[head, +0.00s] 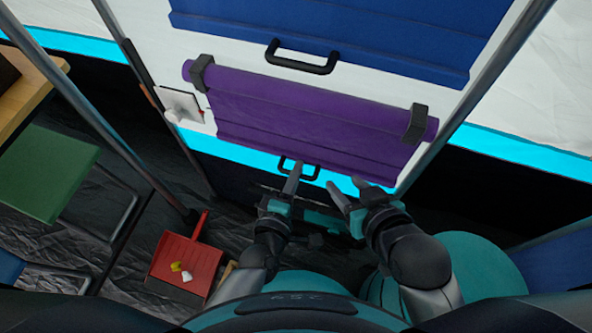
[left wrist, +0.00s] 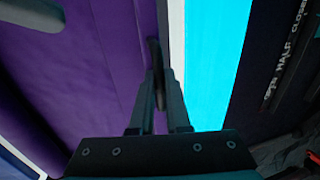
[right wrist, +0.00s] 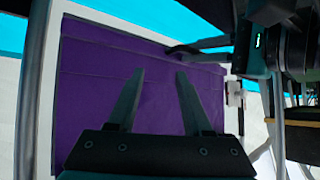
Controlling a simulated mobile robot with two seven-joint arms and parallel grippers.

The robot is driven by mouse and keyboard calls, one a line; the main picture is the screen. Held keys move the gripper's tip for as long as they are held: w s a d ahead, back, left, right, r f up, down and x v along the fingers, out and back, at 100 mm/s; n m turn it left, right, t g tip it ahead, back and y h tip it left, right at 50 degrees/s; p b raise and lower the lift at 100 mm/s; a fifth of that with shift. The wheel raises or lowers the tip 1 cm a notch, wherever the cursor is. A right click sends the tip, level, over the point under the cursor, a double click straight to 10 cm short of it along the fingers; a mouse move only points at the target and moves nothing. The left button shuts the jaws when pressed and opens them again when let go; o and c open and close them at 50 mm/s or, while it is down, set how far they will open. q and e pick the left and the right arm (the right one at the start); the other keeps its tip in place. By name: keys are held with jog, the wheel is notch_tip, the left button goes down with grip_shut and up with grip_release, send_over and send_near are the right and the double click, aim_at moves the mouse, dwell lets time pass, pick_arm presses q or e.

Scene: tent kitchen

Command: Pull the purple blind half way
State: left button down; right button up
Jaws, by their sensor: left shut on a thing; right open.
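The purple blind (head: 310,112) hangs partly unrolled from its roller between two dark brackets. It also fills the left part of the left wrist view (left wrist: 90,60) and the middle of the right wrist view (right wrist: 85,100). Its black handle (head: 312,174) is at the blind's lower edge. My left gripper (head: 291,180) is shut on this handle, which shows between the fingers in the left wrist view (left wrist: 154,65). My right gripper (head: 345,184) is open and empty, just right of the left one, below the blind's lower edge.
Above hangs a blue blind (head: 340,30) with its own black handle (head: 300,62). Below the purple blind are a cyan strip (left wrist: 215,60) and a dark panel with "HALF" lettering (left wrist: 285,65). A red dustpan (head: 185,262) lies on the floor at lower left.

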pick_arm(q)
jog(key=shift+w+d+f+b, duration=0.1)
jog(key=shift+f+b, duration=1.2)
jog(key=shift+f, duration=0.4)
pick_arm(e)
jog(key=shift+w+a+r+t+y, duration=0.1)
jog(key=shift+a+r+t+y, duration=0.3)
jog(key=shift+a+t, duration=0.4)
jog(key=shift+w+a+r+t+y, duration=0.1)
jog(key=shift+a+r+t+y, duration=0.3)
jog(key=shift+a+t, duration=0.35)
jog(key=shift+w+a+r+t+y, duration=0.1)
jog(key=shift+a+r+t+y, duration=0.4)
jog(key=shift+t, duration=0.45)
jog(key=shift+a+f, duration=0.1)
pick_arm(q)
jog(key=c, duration=0.9)
grip_release()
